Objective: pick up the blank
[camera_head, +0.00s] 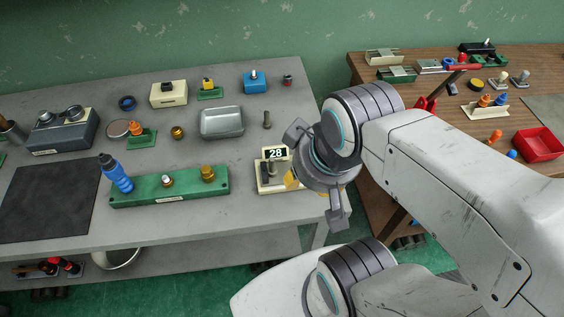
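No piece is marked as the blank, and I cannot tell for sure which one it is. A small grey metal peg-like piece (267,120) stands on the grey bench. Another dark metal piece (272,169) stands at the cream stand (267,187) with a display reading 28. My gripper (307,184) is above the bench's right front edge, just right of the cream stand, and covers part of its right side. Its fingers are spread apart, with yellow pads showing, and I see nothing held between them.
A green block (140,194) with brass and silver knobs lies along the bench front, a blue bottle (117,174) at its left end. A metal tray (222,122) lies behind. A wooden table (365,75) with a red bin (539,143) stands right, beyond a gap.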

